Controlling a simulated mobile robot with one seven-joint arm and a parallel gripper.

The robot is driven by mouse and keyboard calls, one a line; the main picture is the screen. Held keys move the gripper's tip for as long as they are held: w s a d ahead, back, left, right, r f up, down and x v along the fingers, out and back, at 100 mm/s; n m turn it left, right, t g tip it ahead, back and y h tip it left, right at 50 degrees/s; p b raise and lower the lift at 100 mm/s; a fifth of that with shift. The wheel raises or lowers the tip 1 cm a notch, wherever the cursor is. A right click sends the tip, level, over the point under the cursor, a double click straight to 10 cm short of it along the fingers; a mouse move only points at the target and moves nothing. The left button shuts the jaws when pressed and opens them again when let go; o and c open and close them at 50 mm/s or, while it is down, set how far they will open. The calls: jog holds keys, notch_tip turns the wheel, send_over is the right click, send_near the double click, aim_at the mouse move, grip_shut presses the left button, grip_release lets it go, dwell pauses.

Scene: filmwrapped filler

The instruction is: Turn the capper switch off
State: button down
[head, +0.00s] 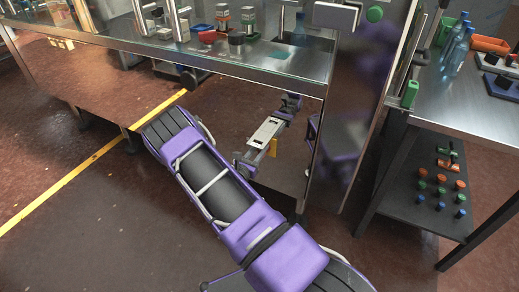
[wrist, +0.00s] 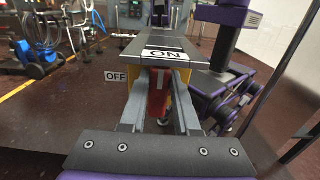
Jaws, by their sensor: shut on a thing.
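In the wrist view, a red switch handle (wrist: 158,92) with yellow beside it sits between the two grey fingers of my gripper (wrist: 163,82), which is shut on it. A white ON label (wrist: 165,54) lies just beyond the fingertips.
A steel bench (head: 270,65) with small items runs along the back. Right of it stands a steel table (head: 455,110) with bottles and an orange bin (head: 490,45); coloured caps lie on its lower shelf (head: 405,205). The floor at left, with a yellow line (head: 65,185), is clear.

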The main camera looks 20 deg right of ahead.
jog(key=shift+n, duration=0.3)
jog(key=shift+w+a+f+n, duration=0.25)
jog(key=shift+f+n, duration=0.1)
jog(key=shift+n, duration=2.5)
jog(key=shift+w+a+f+n, duration=0.2)
jog(key=shift+f+n, duration=0.1)
jog(key=shift+n, duration=2.6)
jog(key=shift+w+a+f+n, duration=0.15)
jog(key=shift+w+f+n, duration=0.15)
jog(key=shift+n, duration=2.55)
jog(key=c, duration=0.6)
grip_release()
jog(key=shift+c, duration=0.2)
jog(key=shift+s, duration=0.1)
jog(key=p+v, duration=0.1)
jog(key=v, duration=1.6)
